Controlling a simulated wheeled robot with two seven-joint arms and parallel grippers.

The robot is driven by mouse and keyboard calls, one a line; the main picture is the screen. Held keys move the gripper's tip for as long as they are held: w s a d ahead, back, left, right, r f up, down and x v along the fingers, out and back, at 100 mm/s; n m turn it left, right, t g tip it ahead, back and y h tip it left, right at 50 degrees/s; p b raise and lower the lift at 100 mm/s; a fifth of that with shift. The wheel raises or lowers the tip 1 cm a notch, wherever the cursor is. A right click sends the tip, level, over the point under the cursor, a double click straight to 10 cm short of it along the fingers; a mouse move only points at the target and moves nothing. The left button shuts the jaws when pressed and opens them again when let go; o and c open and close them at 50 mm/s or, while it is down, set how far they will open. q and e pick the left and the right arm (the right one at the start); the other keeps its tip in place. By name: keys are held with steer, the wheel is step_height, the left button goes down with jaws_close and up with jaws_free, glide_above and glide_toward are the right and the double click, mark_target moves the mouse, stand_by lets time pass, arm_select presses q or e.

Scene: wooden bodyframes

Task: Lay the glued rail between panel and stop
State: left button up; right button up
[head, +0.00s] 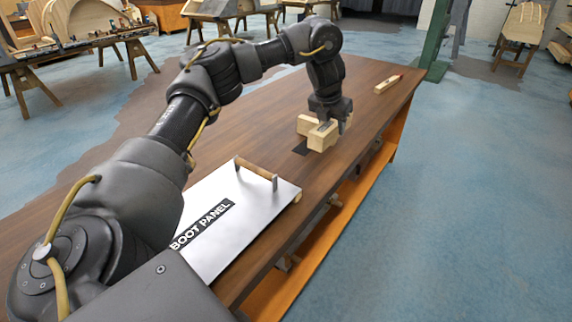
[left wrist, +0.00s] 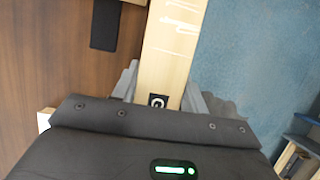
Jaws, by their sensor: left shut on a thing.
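My left gripper (head: 331,118) is shut on a pale wooden rail (head: 322,137) above the workbench. In the left wrist view, the rail (left wrist: 172,45) stands between the fingers (left wrist: 160,92), with white glue squiggles and a small black-and-white mark on its face. Another pale wooden piece (head: 305,124) shows just left of the rail; I cannot tell whether they touch. The panel (head: 220,225), a light sheet marked "BOOT PANEL", lies at the near end of the bench. I cannot make out which piece is the stop. My right gripper is not in view.
A dark flat patch (head: 301,148) lies on the bench (head: 365,105) beside the rail; it also shows in the left wrist view (left wrist: 105,25). A wooden bar with upright ends (head: 256,169) stands at the panel's far edge. A small red-tipped stick (head: 387,85) lies farther back.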

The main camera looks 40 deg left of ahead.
arm_select(q)
steer(key=s+a+f, duration=0.2)
steer(key=a, duration=0.1)
steer(key=s+a+f+b, duration=0.1)
steer(key=s+a+f, duration=0.1)
steer(key=a+f, duration=0.1)
steer(key=s+a+f, duration=0.2)
steer(key=a+f, duration=0.1)
steer(key=a, duration=0.1)
steer(key=shift+s+a+f+b, duration=0.15)
steer(key=shift+a+f+b, duration=0.05)
steer(key=shift+a+b, duration=0.15)
steer(key=shift+s+a+f, duration=0.2)
steer(key=shift+f, duration=0.1)
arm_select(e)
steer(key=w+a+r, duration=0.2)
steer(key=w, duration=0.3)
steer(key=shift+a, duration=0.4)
arm_select(q)
steer(key=f, duration=0.3)
steer(key=shift+s+a, duration=0.2)
steer(key=shift+a, duration=0.15)
steer(key=shift+f, duration=0.4)
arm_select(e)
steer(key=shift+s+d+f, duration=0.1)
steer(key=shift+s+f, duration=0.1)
arm_select(q)
steer(key=shift+f, duration=0.1)
